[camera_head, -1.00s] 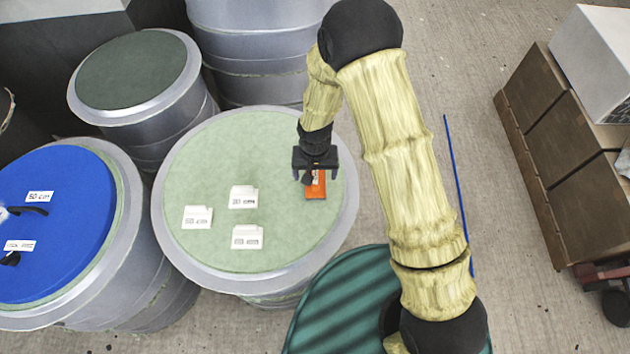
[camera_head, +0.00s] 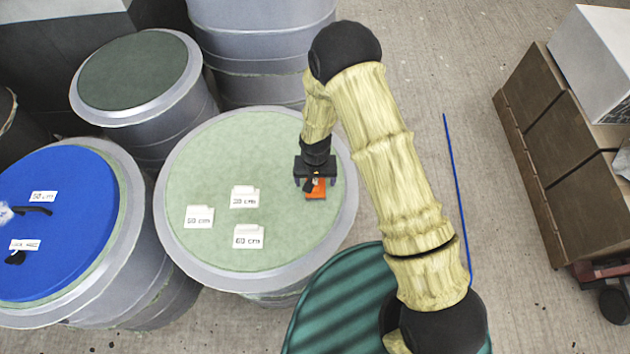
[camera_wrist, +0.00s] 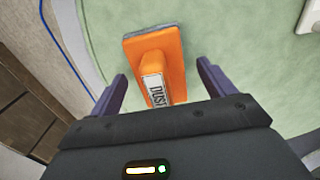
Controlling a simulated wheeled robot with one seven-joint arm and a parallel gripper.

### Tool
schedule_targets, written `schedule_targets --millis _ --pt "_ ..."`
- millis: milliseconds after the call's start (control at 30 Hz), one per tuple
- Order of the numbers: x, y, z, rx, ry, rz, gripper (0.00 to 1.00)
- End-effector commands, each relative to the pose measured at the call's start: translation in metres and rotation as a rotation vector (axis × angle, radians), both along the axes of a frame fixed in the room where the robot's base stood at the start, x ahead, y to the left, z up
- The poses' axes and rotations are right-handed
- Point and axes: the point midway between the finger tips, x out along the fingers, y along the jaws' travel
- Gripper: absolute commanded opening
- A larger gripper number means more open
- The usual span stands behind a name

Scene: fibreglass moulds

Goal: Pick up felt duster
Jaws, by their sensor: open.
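The felt duster (camera_head: 316,189) is an orange block with a raised orange handle and a grey felt edge. It lies on the pale green top of a round grey mould (camera_head: 256,269). In the wrist view the duster (camera_wrist: 173,60) shows a white label on its handle, partly readable as "DUS". My gripper (camera_head: 315,186) is directly over the duster and hides part of it. In the wrist view my gripper (camera_wrist: 162,82) is open, with one dark finger on each side of the duster's handle end. I cannot tell whether the fingers touch it.
Several white cards, one (camera_head: 199,217) at left, stand on the same green top. A blue-topped mould (camera_head: 60,225) is at left and a dark green-topped one (camera_head: 138,70) behind. A ribbed teal surface (camera_head: 335,300) is in front. Brown drawers (camera_head: 560,150) stand at right, across open floor.

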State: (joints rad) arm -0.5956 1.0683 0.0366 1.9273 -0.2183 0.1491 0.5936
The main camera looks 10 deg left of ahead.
Motion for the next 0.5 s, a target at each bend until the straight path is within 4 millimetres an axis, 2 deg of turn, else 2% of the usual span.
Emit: schedule_targets --millis 333,367,500 --pt "-0.0002 0.0001 0.0003 0.000 0.001 0.000 0.82" --pt "-0.0002 0.0001 0.0003 0.000 0.001 0.000 0.78" --pt "-0.0003 0.0000 0.0003 0.000 0.001 0.000 0.50"
